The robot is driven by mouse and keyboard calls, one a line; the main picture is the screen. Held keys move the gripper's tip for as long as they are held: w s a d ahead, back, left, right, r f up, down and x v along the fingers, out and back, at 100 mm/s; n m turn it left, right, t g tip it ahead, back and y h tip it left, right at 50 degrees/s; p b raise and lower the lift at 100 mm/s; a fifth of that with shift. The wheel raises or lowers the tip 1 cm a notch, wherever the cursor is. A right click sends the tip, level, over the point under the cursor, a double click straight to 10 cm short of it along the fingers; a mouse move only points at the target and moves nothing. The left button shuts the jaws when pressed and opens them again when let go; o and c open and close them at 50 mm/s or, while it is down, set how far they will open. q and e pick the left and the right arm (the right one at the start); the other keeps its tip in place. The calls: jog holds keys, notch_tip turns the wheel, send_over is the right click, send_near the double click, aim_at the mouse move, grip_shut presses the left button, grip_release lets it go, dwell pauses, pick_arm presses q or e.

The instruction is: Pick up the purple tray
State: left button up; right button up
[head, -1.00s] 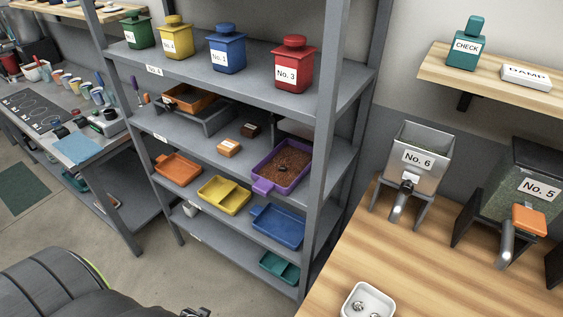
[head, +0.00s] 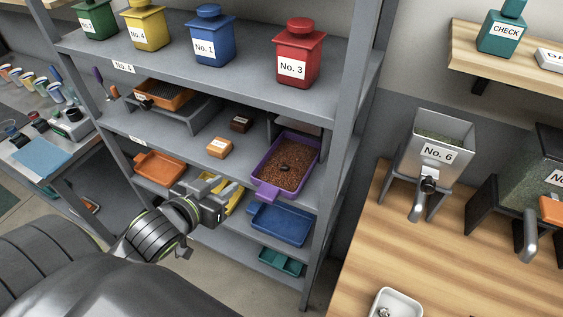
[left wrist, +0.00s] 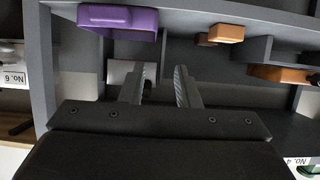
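The purple tray (head: 286,163) sits on the middle shelf of the grey rack in the head view, filled with brown granules and a small dark object. Its purple handle end points to the front. In the left wrist view the purple tray (left wrist: 118,18) shows at the upper left, apart from the fingers. My left gripper (head: 222,193) is in front of the rack, to the left of the tray and lower than it. Its fingers (left wrist: 161,86) stand apart with nothing between them. My right gripper is not in view.
The grey rack's upright (head: 345,150) stands just right of the tray. An orange block (head: 219,148) sits left of it. A wooden counter (head: 390,255) stands at right.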

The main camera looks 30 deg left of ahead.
pick_arm(q)
jog(key=b, duration=0.7)
send_near(264, 157)
jog(key=x, duration=0.3)
jog(key=shift+s+a, duration=0.1)
jog(key=shift+a, duration=0.1)
jog(key=shift+w+f, duration=0.2)
jog(key=shift+w, duration=0.45)
jog(key=p+x, duration=0.1)
jog(key=x, duration=0.3)
jog(key=shift+w+f, duration=0.15)
jog(key=shift+w, duration=0.1)
grip_shut()
